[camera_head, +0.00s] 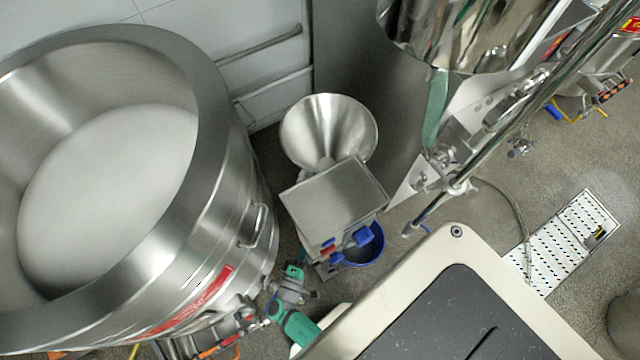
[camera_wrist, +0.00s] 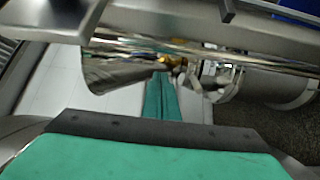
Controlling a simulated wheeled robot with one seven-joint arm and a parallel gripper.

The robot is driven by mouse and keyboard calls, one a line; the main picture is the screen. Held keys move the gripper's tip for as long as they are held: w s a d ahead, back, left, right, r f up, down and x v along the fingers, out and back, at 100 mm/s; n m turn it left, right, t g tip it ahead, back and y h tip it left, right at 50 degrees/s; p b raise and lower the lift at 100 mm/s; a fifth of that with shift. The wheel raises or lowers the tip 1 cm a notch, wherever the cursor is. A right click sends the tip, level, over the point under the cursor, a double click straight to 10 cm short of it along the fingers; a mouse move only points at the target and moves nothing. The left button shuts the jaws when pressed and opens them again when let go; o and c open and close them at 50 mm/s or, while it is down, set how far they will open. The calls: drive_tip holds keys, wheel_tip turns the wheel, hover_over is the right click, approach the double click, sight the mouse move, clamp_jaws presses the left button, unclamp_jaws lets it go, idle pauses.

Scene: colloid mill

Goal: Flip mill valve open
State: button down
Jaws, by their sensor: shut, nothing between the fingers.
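The colloid mill shows in the head view as a steel funnel (camera_head: 328,130) above a square metal housing (camera_head: 335,197). Small red and blue parts (camera_head: 328,247) sit low at its front edge; I cannot tell which of them is the valve handle. My gripper (camera_head: 294,269) is just left of these parts, low beside the mill. In the wrist view my teal fingers (camera_wrist: 160,76) are together and empty. A small brass-coloured fitting (camera_wrist: 171,60) shows just beyond the fingertips; I cannot tell whether they touch it.
A large steel vat (camera_head: 225,130) stands close on the left. A blue bucket (camera_head: 367,243) is on the floor at the mill's front. A steel machine with a slanted pole (camera_head: 500,130) stands to the right.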

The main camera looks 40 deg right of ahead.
drive_tip(key=w, duration=0.1)
drive_tip(key=w+a+m+g, duration=0.1)
drive_tip(key=w, duration=0.1)
drive_tip(key=w+g+h, duration=0.1)
drive_tip(key=w, duration=0.1)
drive_tip(key=shift+a+r+m, duration=0.25)
drive_tip(key=shift+m, duration=0.05)
drive_tip(key=shift+d, duration=0.1)
drive_tip(key=d, duration=1.1)
drive_tip(key=shift+w+d, duration=0.2)
drive_tip(key=shift+w, duration=0.1)
